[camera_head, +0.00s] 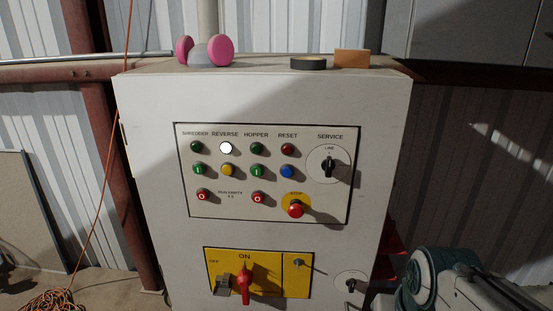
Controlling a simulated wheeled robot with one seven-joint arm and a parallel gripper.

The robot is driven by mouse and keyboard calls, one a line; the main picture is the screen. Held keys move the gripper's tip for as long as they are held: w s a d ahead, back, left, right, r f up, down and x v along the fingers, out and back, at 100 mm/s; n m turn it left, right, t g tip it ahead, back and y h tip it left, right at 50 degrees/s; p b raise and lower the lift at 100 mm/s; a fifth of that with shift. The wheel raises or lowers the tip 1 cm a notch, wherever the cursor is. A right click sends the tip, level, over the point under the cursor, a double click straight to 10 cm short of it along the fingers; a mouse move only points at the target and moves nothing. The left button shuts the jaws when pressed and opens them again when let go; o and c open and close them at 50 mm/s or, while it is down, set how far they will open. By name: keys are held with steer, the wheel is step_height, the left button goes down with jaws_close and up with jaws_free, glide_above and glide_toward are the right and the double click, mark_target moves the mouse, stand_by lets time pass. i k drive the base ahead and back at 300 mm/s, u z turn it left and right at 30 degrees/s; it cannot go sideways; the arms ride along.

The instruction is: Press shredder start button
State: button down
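A white control cabinet (160,190) stands in front of me, with a framed button panel (320,208) on its face. Under the SHREDDER label is a green lamp (196,147), which looks unlit. Below it is the green shredder start button (199,169) marked "I", and below that a red button (203,195) marked "O". The start button is uncovered and nothing touches it. Teal and grey parts of what looks like my arm show at the lower right, away from the panel. I see no gripper fingers.
The REVERSE lamp (226,148) glows white. Close to the start button are a yellow button (228,171) and a green hopper button (257,171). A red stop knob (296,209) and a red main switch handle (244,285) stick out. Space before the panel is clear.

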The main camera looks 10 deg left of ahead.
mark_target(198, 168)
steer(key=z, duration=0.35)
steer(key=i, duration=0.7)
steer(key=u, duration=1.75)
